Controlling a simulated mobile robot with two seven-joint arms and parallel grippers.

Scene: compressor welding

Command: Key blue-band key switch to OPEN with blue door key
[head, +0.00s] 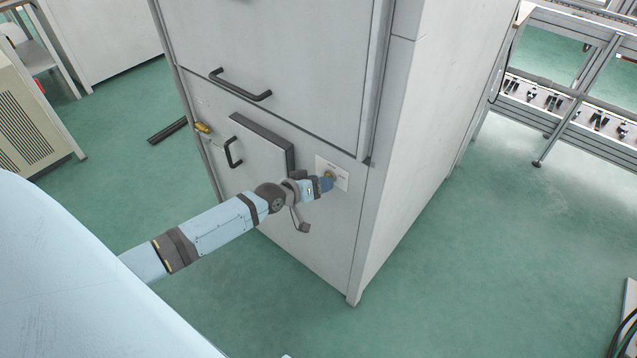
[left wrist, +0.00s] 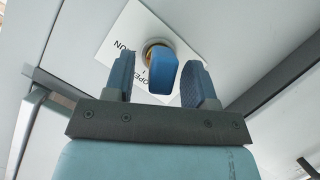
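The key switch (left wrist: 152,47), with a brass-coloured ring, sits on a white label plate (left wrist: 120,32) on the grey cabinet. The plate carries lettering that reads OPEN and what looks like RUN. It also shows in the head view (head: 341,182), low on the cabinet front. The blue key (left wrist: 162,76) stands at the switch, its head pointing toward my wrist; its shaft is hidden. My left gripper (left wrist: 158,66) has one blue finger on each side of the key head. Gaps show between fingers and key, so it is open around it. No blue band is discernible.
The grey cabinet (head: 430,150) has a small panel with a handle (head: 233,152) left of the switch and a larger door handle (head: 240,85) above. A yellow fitting (head: 203,128) is on its left edge. A workbench frame (head: 570,110) stands right. Green floor is clear in front.

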